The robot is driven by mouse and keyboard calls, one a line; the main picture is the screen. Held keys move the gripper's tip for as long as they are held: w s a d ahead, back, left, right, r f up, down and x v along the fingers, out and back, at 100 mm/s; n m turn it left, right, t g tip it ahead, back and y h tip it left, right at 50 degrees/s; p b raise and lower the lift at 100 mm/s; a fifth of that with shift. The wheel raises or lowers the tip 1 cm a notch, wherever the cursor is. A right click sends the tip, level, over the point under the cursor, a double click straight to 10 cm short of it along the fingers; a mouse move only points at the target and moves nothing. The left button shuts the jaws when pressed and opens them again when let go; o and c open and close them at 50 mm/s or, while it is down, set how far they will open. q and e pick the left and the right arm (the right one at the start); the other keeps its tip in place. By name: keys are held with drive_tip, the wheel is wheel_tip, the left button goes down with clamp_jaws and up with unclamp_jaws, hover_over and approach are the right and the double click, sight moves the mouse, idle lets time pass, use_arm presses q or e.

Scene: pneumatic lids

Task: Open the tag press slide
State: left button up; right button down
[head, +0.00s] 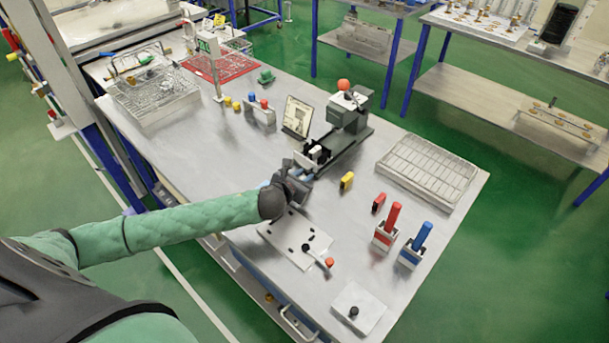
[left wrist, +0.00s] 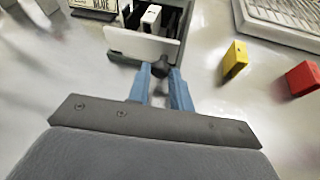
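The tag press (head: 347,115) is a dark green machine with a red ball on top, standing mid-table. Its slide (head: 313,156) faces my left arm; in the left wrist view the slide has a pale front plate (left wrist: 143,44) with a white block (left wrist: 151,17) behind it. A dark round knob (left wrist: 160,68) is at the front of the plate. My left gripper (head: 304,176) is at the knob; its blue fingers (left wrist: 161,75) lie on both sides of it and appear closed on it. How far out the slide stands is hard to tell. My right gripper is not in view.
A yellow block (head: 346,181) and a red block (head: 378,202) lie right of the gripper. A wire-grid tray (head: 428,168) is farther right. Red (head: 387,228) and blue (head: 415,245) handled tools stand near the front. A sign plate (head: 297,116) leans left of the press.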

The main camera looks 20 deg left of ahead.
use_arm(q)
drive_tip(key=o, duration=0.4)
drive_tip(key=shift+a, duration=0.1)
drive_tip(key=shift+c, duration=0.2)
drive_tip(key=shift+s, duration=0.3)
drive_tip(key=b+v, duration=0.3)
drive_tip(key=v, duration=0.3)
drive_tip(key=shift+s+r, duration=0.4)
drive_tip(key=shift+s, duration=0.15)
drive_tip(key=shift+a, duration=0.1)
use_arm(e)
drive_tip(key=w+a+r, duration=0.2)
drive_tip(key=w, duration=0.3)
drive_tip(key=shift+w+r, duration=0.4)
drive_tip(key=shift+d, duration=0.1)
